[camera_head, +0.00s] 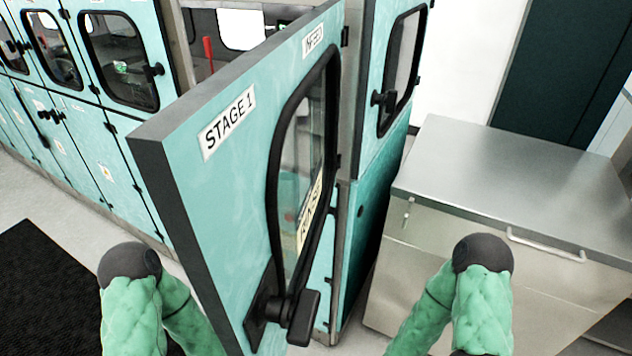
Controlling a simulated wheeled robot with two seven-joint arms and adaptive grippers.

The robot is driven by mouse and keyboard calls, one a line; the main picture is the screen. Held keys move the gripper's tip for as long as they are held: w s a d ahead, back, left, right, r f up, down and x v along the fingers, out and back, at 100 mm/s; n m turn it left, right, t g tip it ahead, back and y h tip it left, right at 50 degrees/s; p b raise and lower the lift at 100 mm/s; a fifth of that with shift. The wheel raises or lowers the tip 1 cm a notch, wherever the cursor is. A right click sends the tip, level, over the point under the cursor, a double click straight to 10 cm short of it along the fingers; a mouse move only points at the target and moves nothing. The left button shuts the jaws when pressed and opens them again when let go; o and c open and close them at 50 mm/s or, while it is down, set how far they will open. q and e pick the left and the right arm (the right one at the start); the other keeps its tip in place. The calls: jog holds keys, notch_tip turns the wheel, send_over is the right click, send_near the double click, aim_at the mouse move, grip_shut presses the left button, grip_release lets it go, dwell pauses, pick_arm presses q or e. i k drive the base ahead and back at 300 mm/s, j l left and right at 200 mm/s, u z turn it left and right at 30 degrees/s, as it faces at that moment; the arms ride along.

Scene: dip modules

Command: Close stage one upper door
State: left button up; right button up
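The teal stage one upper door (215,195) stands open, swung out toward me in the middle of the view. Its dark edge faces me, and it carries a "STAGE 1" label. It has a window (300,150) with a black rim and a black handle (290,310) low on its near side. The opening behind it is largely hidden by the door. My two green arms show at the bottom, one left of the door and one to its right. Neither gripper is in view, and neither arm visibly holds the door.
A row of teal cabinets with shut windowed doors (118,60) runs along the left. A metal cabinet (520,180) stands at the right, with clear floor between it and the teal unit largely hidden. A black mat (40,285) lies on the floor at lower left.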

aim_at(220, 217)
jog(key=k+l+u, duration=0.2)
jog(key=k+l, duration=0.5)
jog(key=l, duration=0.15)
jog(key=k+l, duration=0.1)
jog(key=l, duration=0.35)
jog(key=k+u, duration=0.05)
